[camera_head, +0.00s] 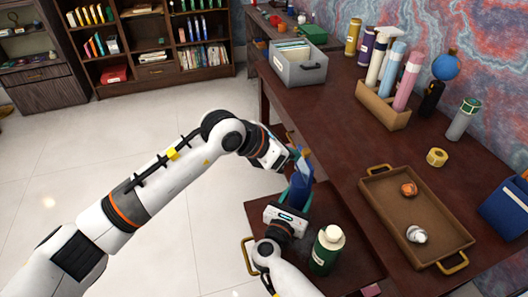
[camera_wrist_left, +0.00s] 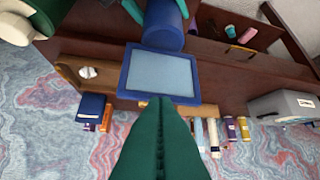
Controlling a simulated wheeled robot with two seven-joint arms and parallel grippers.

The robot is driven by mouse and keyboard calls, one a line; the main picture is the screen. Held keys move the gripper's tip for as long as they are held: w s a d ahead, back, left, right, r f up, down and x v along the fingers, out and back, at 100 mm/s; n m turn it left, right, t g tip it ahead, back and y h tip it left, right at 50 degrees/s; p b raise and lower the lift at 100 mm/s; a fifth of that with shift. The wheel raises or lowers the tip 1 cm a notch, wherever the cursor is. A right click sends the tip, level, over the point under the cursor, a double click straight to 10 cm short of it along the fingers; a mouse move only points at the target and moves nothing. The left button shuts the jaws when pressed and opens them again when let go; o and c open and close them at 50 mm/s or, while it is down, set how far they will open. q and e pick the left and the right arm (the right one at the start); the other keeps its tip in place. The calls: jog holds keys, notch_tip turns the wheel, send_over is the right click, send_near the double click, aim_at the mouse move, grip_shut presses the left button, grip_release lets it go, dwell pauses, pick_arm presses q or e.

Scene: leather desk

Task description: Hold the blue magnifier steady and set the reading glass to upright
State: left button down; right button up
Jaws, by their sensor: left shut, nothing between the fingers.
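The blue magnifier (camera_head: 301,185) is upright above the dark side shelf, between my two grippers. In the left wrist view its square blue frame with a pale lens (camera_wrist_left: 160,74) faces the camera, with its round blue base (camera_wrist_left: 164,24) behind. My left gripper (camera_head: 299,157) is at the frame's upper part; its green fingers (camera_wrist_left: 160,100) are together and empty, with tips at the frame's edge. My right gripper (camera_head: 300,187) comes from below, its teal fingers on both sides of the blue base. Whether the left fingertips touch the frame cannot be told.
A green bottle with a white cap (camera_head: 327,250) stands on the side shelf (camera_head: 345,215), close to my right gripper. A brown tray (camera_head: 385,200) with two small items lies on the desk. A grey file box (camera_head: 298,68) and bottle rack (camera_head: 383,108) stand farther back.

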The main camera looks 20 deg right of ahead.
pick_arm(q)
jog(key=v, duration=1.2)
jog(key=shift+a+f, duration=0.2)
jog(key=shift+a, duration=0.2)
jog(key=shift+s, duration=0.15)
pick_arm(e)
jog(key=o, duration=1.3)
